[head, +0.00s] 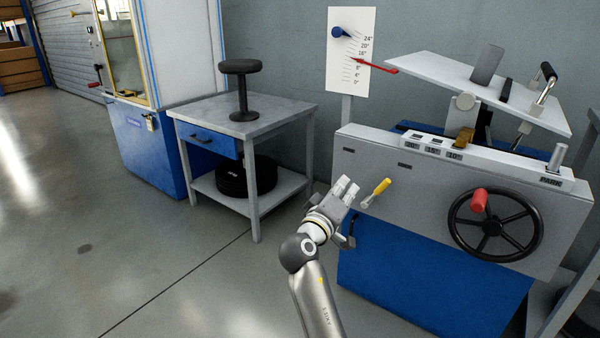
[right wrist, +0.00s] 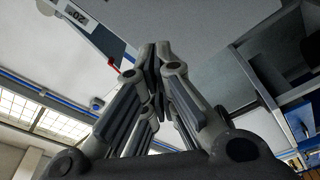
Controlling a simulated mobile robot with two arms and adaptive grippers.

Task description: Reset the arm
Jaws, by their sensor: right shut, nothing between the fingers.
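My right gripper (head: 346,187) is shut and empty, in front of the left end of the grey machine (head: 400,175). It is just left of a yellow-handled lever (head: 381,187), with a small gap visible between them. The right wrist view shows its fingers (right wrist: 160,55) together, pointing up. A light grey tilted plate (head: 430,72) sits above the machine, higher at its left end. A red pointer (head: 378,65) reaches from it to a white angle scale (head: 351,50) with a blue knob (head: 340,32). My left gripper is not in view.
A black handwheel (head: 492,252) with a red knob (head: 479,200) is on the machine's front right. A metal post (head: 557,158) stands beside the PARK label. A workbench (head: 255,125) with a black stool-like part (head: 240,85) stands left. Floor at left is clear.

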